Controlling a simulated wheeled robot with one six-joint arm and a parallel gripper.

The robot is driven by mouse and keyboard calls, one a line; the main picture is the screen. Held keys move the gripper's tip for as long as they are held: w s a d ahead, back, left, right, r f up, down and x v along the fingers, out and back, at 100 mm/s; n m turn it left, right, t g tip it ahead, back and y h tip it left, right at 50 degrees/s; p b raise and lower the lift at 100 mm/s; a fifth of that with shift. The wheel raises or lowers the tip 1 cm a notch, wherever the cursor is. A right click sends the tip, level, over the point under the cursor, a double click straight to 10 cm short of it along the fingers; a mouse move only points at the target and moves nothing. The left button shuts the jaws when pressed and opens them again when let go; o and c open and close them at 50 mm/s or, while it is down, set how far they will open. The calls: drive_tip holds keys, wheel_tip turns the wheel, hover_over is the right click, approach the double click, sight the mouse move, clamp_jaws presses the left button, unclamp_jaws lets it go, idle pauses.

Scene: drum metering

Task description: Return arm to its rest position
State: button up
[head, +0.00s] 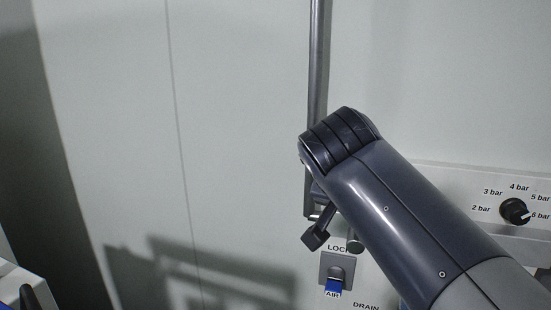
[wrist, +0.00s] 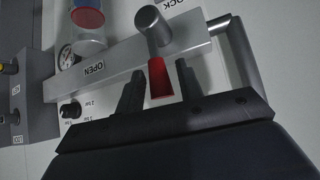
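My gripper (wrist: 158,72) shows in the wrist view with its two dark fingers apart. The gripper is mostly hidden behind the arm there.
A grey vertical pipe (head: 318,75) stands behind my arm. A blue-tipped switch (head: 335,283) sits below a LOCK label. A black pressure knob (head: 514,211) is on the right. A metal bar marked OPEN (wrist: 105,68) and a gauge (wrist: 66,55) are near the gripper. The left wall is clear.

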drive_tip(key=x, duration=0.3)
drive_tip(key=shift+d, duration=0.15)
drive_tip(key=shift+s+d+y, duration=0.15)
drive_tip(key=shift+d+y, duration=0.05)
drive_tip(key=shift+y, duration=0.2)
